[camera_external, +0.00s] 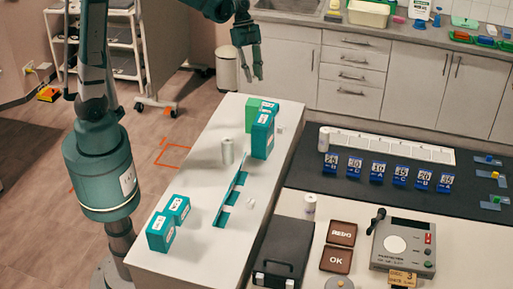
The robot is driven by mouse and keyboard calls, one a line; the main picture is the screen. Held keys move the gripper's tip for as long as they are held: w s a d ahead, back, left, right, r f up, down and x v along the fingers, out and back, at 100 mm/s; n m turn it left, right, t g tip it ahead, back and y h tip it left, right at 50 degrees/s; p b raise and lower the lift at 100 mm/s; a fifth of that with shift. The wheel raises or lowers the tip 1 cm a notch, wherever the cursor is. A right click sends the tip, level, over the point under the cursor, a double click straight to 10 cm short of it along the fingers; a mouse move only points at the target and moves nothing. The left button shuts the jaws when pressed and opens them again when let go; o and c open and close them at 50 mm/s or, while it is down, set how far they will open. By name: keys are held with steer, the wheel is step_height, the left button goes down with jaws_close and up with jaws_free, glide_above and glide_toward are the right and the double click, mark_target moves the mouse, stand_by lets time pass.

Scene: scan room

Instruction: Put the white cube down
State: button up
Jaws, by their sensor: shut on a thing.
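My gripper (254,78) hangs fingers down above the far end of the white counter (185,245), near the drawers behind. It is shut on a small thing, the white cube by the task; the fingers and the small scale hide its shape. Two small pale pieces lie on the counter: one (251,202) right of the teal slotted strip (230,195), the other (279,129) right of the teal boxes at the far end. I cannot tell whether they are cubes.
Teal boxes stand at the far end (262,137) and near left (161,232), with a green box (252,115) and a pale cylinder (227,152). A black case (283,247) and a device (404,246) sit right. The counter's left middle is clear.

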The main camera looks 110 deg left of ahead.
steer(key=shift+s+a+r, duration=0.2)
steer(key=shift+a, duration=0.4)
steer(key=shift+f, duration=0.1)
glide_above(255, 103)
steer(key=s+a, duration=0.1)
steer(key=shift+f, duration=2.85)
steer(key=shift+f, duration=0.1)
steer(key=shift+f, duration=1.95)
steer(key=shift+f, duration=0.15)
steer(key=o, duration=0.4)
steer(key=shift+c, duration=0.2)
steer(key=o, duration=0.4)
